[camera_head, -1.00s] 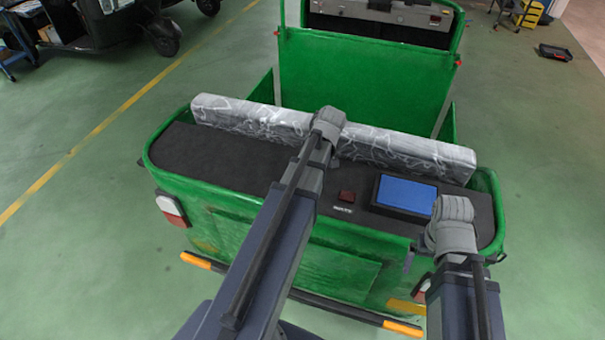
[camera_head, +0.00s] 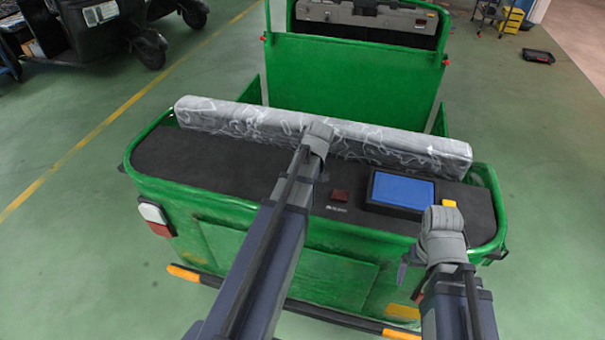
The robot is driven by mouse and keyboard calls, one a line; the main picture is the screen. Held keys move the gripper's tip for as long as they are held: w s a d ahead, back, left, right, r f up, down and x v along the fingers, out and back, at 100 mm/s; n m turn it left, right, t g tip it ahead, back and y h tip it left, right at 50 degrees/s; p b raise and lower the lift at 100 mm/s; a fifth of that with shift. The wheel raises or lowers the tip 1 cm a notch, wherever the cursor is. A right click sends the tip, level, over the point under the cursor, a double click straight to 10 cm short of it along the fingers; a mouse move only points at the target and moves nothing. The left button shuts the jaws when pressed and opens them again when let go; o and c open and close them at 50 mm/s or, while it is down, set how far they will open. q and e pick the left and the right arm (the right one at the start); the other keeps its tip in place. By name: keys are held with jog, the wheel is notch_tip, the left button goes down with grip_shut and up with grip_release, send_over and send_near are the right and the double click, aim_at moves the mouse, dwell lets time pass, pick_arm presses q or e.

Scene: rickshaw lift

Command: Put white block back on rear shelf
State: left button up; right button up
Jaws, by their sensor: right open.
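The white block (camera_head: 235,118) is a long grey-white marbled bar. It lies across the back of the dark rear shelf (camera_head: 190,160) of the green vehicle, in front of the upright green panel. My left arm rises from the bottom middle, and its bent grey joint overlaps the middle of the block. My left gripper is hidden behind that joint, so contact with the block cannot be told. My right gripper (camera_head: 408,272) shows only as a dark part beside my right arm, by the vehicle's rear edge. It is open and apart from the block.
A black case with a blue top (camera_head: 402,189) and a small dark red item (camera_head: 340,196) sit on the shelf's near part. A raised green rim (camera_head: 490,195) surrounds the shelf. The shelf's left part is clear. A black vehicle (camera_head: 95,40) stands at the far left.

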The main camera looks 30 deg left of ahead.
pick_arm(q)
jog(key=shift+f, duration=0.15)
jog(key=o, duration=1.2)
jog(key=p+v, duration=1.1)
jog(key=v, duration=0.1)
jog(key=shift+r, duration=0.25)
jog(key=shift+a+f, duration=0.1)
jog(key=shift+f, duration=0.05)
